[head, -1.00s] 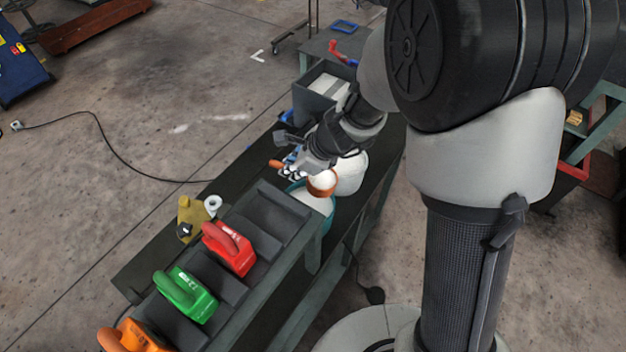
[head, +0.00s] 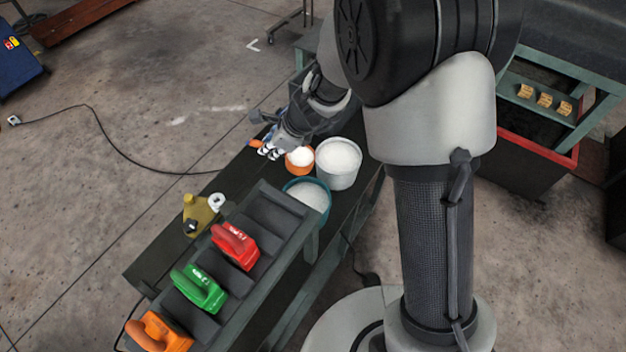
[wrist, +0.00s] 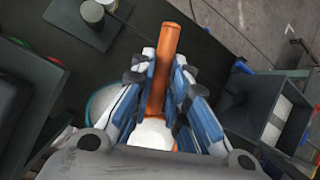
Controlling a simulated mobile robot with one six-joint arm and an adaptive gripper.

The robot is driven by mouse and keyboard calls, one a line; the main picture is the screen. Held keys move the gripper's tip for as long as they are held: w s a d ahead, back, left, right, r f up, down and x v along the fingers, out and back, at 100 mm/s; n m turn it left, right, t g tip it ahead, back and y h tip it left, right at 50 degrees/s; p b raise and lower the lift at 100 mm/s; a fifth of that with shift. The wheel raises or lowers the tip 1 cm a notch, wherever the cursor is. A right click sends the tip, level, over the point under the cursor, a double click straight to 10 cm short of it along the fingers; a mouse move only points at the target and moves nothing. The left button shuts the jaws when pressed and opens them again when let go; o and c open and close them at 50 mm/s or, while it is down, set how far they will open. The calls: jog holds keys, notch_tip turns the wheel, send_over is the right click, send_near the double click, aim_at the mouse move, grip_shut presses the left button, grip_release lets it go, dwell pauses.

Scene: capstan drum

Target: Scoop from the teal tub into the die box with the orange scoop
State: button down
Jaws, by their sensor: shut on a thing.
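My gripper (head: 268,148) is shut on the handle of the orange scoop (head: 300,160). The scoop's bowl holds white material and appears level. In the head view it is up and left of the teal tub (head: 324,208), clear of its rim. The teal tub holds white material; part of it shows at left in the wrist view (wrist: 92,108). In the wrist view the orange handle (wrist: 162,65) runs between the fingers. The dark grey box (wrist: 242,117), apparently the die box, is at right there with pale grey inside; my arm hides much of it in the head view.
A white tub (head: 338,180) of white material stands beside the scoop. Red (head: 234,246), green (head: 198,290) and orange (head: 160,332) handled blocks sit in a dark rack in front. A yellow tape dispenser (head: 200,214) stands at left on the bench.

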jog(key=w+a+p, duration=1)
jog(key=w+a, duration=0.1)
jog(key=a, duration=0.4)
jog(key=shift+w+p, duration=0.35)
